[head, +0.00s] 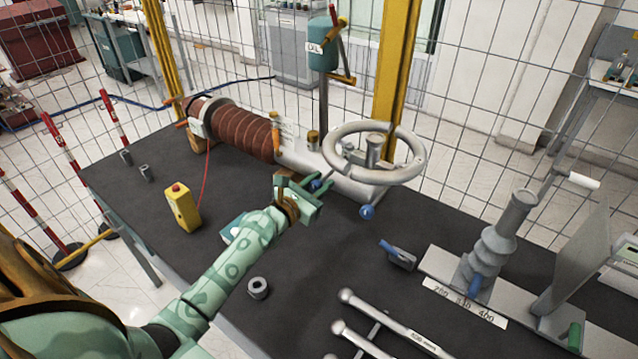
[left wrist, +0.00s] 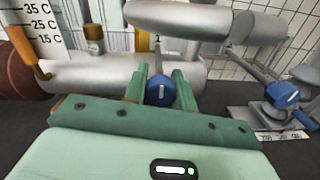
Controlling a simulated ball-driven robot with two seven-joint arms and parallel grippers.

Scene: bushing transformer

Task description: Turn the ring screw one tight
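A grey horizontal cylinder (head: 345,186) carries a blue-headed screw (head: 318,185) on its near side, and a second blue-headed screw (head: 367,212) sits further right, under the large grey ring (head: 345,133). My left gripper (head: 318,190) is at the first blue screw. In the left wrist view that blue head (left wrist: 160,91) sits between the two green fingertips (left wrist: 160,84), which stand apart on either side with little or no gap. Whether they grip it is not clear. My right gripper is not in view.
A brown ribbed bushing (head: 243,130) lies at the back left. On the dark table (head: 310,260) stand a yellow box (head: 182,207), a small grey nut (head: 258,288), a grey bushing stand (head: 492,245) and ball-ended rods (head: 385,325). A mesh fence and yellow posts (head: 397,60) stand behind.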

